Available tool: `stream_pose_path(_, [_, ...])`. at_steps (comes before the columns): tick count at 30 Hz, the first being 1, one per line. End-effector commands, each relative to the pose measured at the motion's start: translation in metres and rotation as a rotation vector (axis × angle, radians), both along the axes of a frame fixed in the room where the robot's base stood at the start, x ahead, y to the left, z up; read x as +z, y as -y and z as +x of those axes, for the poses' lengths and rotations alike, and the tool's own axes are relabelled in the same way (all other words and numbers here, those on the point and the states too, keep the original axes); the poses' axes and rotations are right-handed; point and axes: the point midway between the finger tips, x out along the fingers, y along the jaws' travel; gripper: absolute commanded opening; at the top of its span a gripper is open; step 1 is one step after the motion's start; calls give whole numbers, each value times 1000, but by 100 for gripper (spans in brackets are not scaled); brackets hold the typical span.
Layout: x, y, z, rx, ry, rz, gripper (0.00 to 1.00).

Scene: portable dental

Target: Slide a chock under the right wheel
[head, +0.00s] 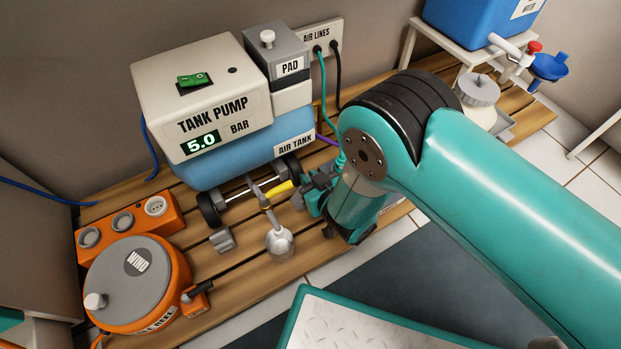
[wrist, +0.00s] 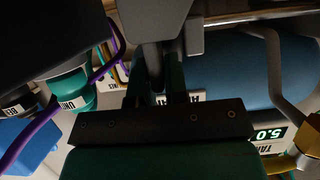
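The pale tank pump (head: 200,95) sits on the blue air tank (head: 245,150), which stands on two black wheels. The left wheel (head: 209,208) and the right wheel (head: 292,166) are joined by a metal axle (head: 240,192). One grey chock (head: 222,240) lies on the slats in front of the left wheel. My gripper (head: 305,199) is low, just in front and right of the right wheel. In the wrist view its fingers (wrist: 154,85) appear shut on a grey chock (wrist: 155,50). A large black shape (wrist: 50,35) there looks like the right wheel; contact is unclear.
A yellow-handled part (head: 279,189) and a clear cup (head: 279,242) are close to my gripper's left. An orange unit (head: 135,280) stands at front left. Teal and purple hoses hang behind my gripper. Bare slats (head: 245,265) show in front.

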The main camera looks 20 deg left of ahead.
Motion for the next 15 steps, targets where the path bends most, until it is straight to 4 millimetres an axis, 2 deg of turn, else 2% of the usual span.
stream_pose_path(1, [0, 0, 0, 0, 0, 0, 26])
stream_pose_path(3, [0, 0, 0, 0, 0, 0, 40])
stream_pose_path(15, [3, 4, -4, -1, 0, -3, 40])
